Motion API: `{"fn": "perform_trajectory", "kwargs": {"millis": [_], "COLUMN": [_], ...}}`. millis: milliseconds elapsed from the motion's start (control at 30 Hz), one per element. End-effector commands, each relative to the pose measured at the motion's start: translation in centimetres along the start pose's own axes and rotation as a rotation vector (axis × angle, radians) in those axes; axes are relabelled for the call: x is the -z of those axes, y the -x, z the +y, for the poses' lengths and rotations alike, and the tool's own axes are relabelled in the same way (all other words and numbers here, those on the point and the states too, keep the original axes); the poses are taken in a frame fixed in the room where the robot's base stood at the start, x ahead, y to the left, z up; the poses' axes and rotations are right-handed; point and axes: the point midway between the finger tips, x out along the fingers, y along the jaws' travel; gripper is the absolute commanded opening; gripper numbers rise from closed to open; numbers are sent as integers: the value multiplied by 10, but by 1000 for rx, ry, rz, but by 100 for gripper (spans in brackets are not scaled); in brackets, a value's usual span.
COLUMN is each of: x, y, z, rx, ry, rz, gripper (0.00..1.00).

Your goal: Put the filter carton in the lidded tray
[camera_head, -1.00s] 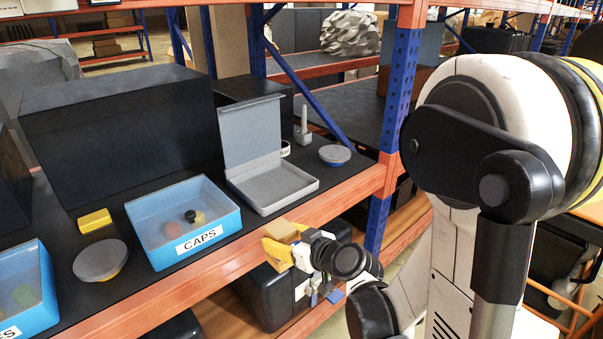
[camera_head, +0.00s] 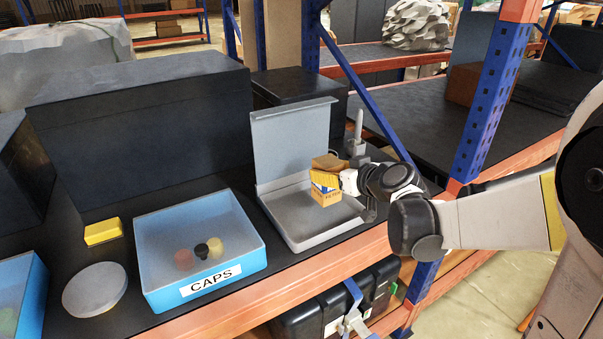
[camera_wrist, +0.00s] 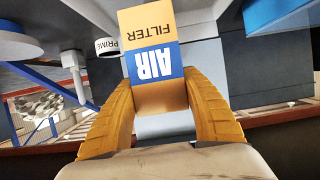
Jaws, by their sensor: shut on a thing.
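The filter carton (camera_head: 325,194) is a small orange-brown box with a blue and white band. In the wrist view the carton (camera_wrist: 153,62) reads "AIR FILTER" and sits between the two yellow fingers. My gripper (camera_head: 328,178) is shut on it and holds it over the grey lidded tray (camera_head: 297,235). The tray's lid (camera_head: 290,135) stands open at its back edge. Whether the carton touches the tray floor cannot be told. Part of the tray's right side is hidden behind my gripper.
A blue CAPS bin (camera_head: 215,280) with several small caps stands left of the tray. A yellow block (camera_head: 103,231) and a grey round-topped thing (camera_head: 95,289) lie further left. A blue upright (camera_head: 484,110) stands to the right. A white bottle-like thing (camera_head: 357,130) is behind my gripper.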

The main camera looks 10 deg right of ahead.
Motion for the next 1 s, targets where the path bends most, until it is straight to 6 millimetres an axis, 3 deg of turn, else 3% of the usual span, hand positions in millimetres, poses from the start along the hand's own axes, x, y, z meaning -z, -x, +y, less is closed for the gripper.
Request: {"fn": "perform_trajectory", "kwargs": {"millis": [33, 200, 333, 533, 900, 933, 1000], "x": [-4, -5, -13, -42, -45, -45, -44], "y": [-13, -30, -35, -47, -48, -48, -47], "z": [1, 3, 4, 4, 4, 4, 4], "rx": [1, 0, 0, -1, -1, -1, -1], "ry": [0, -1, 0, -1, -1, -1, -1], "rz": [1, 1, 0, 1, 1, 0, 0], "gripper": [14, 14, 14, 14, 14, 58, 73]}}
